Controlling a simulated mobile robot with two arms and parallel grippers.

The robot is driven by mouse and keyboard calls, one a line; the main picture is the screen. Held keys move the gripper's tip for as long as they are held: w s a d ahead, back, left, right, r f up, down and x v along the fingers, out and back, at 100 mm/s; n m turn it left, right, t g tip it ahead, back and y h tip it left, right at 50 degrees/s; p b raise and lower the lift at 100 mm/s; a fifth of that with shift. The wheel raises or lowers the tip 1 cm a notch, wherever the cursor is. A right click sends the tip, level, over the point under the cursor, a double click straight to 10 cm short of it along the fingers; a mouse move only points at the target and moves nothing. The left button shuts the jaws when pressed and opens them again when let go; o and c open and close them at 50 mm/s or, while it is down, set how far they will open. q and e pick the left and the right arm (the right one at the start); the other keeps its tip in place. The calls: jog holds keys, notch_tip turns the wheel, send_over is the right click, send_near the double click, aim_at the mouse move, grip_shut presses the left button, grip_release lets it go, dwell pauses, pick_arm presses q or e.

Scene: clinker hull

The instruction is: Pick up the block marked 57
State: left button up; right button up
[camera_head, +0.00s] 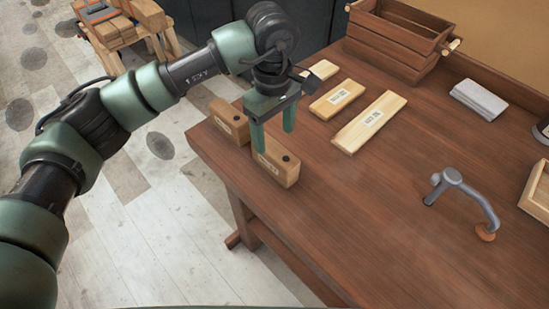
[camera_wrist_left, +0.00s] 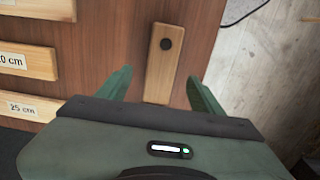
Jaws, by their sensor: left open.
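Two wooden blocks with a dark round spot on top stand near the table's left edge. The farther block (camera_head: 228,120) also has a label I cannot read, so I cannot tell which is marked 57. My left gripper (camera_head: 273,139) is open and points down over the nearer block, its fingers overlapping it in the head view. In the left wrist view, one block (camera_wrist_left: 163,55) lies lengthwise between the open fingers (camera_wrist_left: 160,78); no contact shows. My right gripper is not in view.
Flat labelled boards (camera_head: 369,121) lie right of the blocks; one in the left wrist view reads 25 cm (camera_wrist_left: 20,107). A wooden crate (camera_head: 400,40), a grey cloth (camera_head: 478,99) and a grey bent tool (camera_head: 462,190) are farther right. The table's front middle is clear.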

aim_at(275, 149)
pick_arm(q)
jog(key=shift+w+a+f, duration=0.1)
jog(key=shift+a+f, duration=0.15)
jog(key=shift+a, duration=0.05)
jog(key=f+p, duration=0.1)
jog(key=f, duration=0.1)
jog(key=f+p, duration=0.1)
jog(key=f, duration=0.1)
jog(key=f+p, duration=0.1)
jog(key=f, duration=0.1)
jog(key=shift+s+d+f, duration=0.15)
jog(key=shift+s+d, duration=0.1)
jog(key=shift+d, duration=0.1)
jog(key=shift+f, duration=0.45)
grip_shut()
